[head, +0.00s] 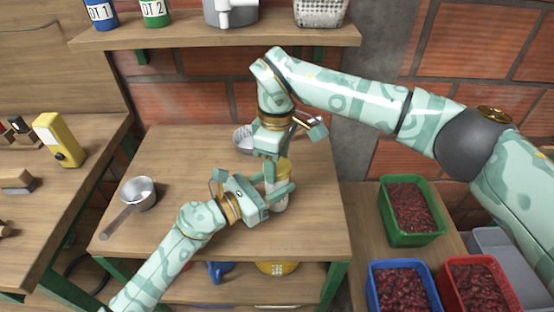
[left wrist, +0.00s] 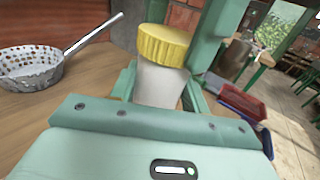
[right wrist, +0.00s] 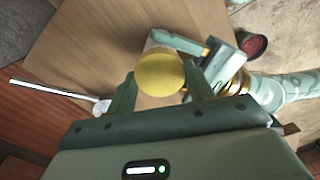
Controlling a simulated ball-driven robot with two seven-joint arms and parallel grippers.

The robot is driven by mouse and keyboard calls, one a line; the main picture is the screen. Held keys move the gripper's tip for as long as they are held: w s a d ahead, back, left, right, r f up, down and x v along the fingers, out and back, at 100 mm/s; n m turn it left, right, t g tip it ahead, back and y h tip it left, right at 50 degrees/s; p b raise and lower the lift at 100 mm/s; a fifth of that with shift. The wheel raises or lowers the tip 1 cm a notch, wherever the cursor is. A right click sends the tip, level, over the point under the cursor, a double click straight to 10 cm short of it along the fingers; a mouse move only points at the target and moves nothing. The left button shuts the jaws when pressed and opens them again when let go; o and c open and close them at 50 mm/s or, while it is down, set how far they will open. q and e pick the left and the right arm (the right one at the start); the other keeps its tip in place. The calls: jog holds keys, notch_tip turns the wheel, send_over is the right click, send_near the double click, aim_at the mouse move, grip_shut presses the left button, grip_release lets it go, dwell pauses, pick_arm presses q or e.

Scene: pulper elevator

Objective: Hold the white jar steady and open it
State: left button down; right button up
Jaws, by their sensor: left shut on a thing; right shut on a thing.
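The white jar (head: 280,204) stands on the wooden table with a ribbed yellow lid (head: 284,164) on top. In the left wrist view the lid (left wrist: 163,45) sits on the jar's white body (left wrist: 160,84). My left gripper (head: 277,192) comes in from the left and is shut around the jar's body. My right gripper (head: 274,160) points down from above and is shut on the lid. In the right wrist view the round lid (right wrist: 160,72) lies between its two fingers. The jar's body is mostly hidden by my grippers.
A perforated strainer (head: 243,139) lies behind the jar, close to my right gripper. A metal saucepan (head: 138,192) is at the table's left. Green (head: 410,233), blue (head: 376,268) and red (head: 446,268) crates of dark red fruit stand to the right. A shelf (head: 200,41) crosses the wall above.

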jog(key=n, duration=0.7)
jog(key=shift+w+d+r, duration=0.1)
jog(key=n, duration=0.6)
jog(key=shift+n, duration=0.4)
jog(key=n, duration=0.6)
jog(key=shift+n, duration=0.3)
jog(key=n, duration=1.8)
jog(key=shift+r+n, duration=0.1)
jog(key=shift+n, duration=0.3)
jog(key=n, duration=0.5)
jog(key=shift+n, duration=0.3)
jog(key=n, duration=0.4)
jog(key=shift+n, duration=0.3)
